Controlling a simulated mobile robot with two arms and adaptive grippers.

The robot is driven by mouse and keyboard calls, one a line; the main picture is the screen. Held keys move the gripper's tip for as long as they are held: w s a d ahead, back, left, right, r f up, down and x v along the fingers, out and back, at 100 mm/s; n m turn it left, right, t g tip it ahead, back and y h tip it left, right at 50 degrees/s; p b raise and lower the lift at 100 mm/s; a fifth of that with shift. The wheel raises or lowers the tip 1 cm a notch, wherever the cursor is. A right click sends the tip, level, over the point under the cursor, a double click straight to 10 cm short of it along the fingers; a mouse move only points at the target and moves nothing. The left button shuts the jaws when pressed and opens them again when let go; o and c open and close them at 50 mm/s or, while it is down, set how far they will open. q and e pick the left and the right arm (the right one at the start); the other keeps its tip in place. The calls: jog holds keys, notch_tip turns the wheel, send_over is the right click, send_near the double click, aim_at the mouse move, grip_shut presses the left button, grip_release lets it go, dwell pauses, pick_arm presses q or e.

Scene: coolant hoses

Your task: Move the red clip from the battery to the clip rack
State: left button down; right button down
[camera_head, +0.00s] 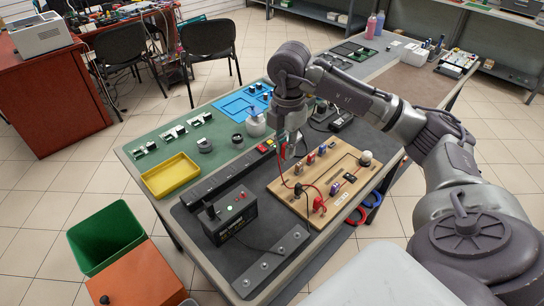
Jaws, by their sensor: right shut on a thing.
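My right gripper (287,136) reaches in from the right and points down above the table, just behind the wooden board (284,188). It is shut on what looks like the red clip (284,150), small and partly hidden by the fingers. A thin red lead runs from there down to the board. A black box (230,219) with lit green and red spots, likely the battery, stands at the board's left; the held clip is apart from it. I cannot tell for certain which fixture is the clip rack. My left gripper is not in view.
The board carries several small parts, a red piece (319,204) and a white knob (366,157). A long black bar (218,180) and a yellow tray (171,175) lie to the left. A green bin (105,238) stands on the floor. Red and blue rings hang at the table's right edge.

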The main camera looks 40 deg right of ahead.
jog(key=shift+s+d+r+p, duration=0.1)
jog(key=shift+d+r+p, duration=0.05)
jog(key=shift+r+p, duration=1.2)
jog(key=shift+r, duration=0.2)
